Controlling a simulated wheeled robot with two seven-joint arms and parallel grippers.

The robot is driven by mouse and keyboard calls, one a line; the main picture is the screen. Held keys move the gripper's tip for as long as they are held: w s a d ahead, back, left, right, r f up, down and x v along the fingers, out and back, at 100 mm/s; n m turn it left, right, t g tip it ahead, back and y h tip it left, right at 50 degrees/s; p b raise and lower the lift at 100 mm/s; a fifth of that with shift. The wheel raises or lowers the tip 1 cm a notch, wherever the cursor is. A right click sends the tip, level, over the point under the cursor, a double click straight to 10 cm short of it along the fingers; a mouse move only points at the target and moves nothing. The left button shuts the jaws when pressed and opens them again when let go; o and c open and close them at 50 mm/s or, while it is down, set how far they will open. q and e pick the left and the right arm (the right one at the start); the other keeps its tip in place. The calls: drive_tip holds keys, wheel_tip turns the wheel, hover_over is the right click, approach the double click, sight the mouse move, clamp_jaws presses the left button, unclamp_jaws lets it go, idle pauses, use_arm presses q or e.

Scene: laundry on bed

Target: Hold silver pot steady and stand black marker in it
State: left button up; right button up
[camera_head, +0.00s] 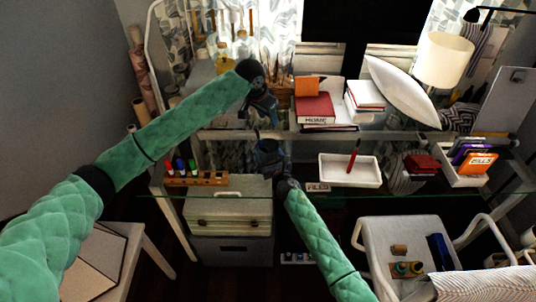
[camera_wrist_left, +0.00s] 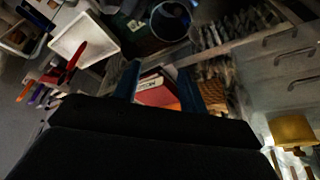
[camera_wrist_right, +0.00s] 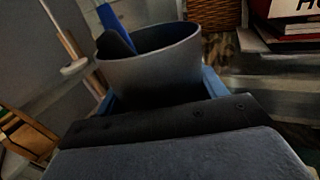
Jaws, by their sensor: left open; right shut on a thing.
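The silver pot (camera_wrist_right: 155,75) is held upright in my right gripper (camera_head: 274,168), whose fingers are closed on it; it also shows in the left wrist view (camera_wrist_left: 171,20) as a round, dark opening. In the right wrist view a dark, rounded shape sits at the left of the pot's mouth, with a blue strip above it. I cannot tell for sure whether the dark shape is the black marker. My left gripper (camera_head: 264,112) is open above the pot.
A wooden rack with coloured markers (camera_head: 196,180) stands on the glass desk at left. A white tray (camera_head: 338,180) with a red marker (camera_head: 353,156) lies to the right. Red books (camera_head: 314,108) and a wicker basket (camera_head: 279,97) stand on the shelf behind.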

use_arm(q)
drive_tip(key=shift+r, duration=0.55)
use_arm(e)
drive_tip(key=o, duration=1.1)
drive_tip(key=v, duration=1.2)
drive_tip(key=shift+f, duration=0.1)
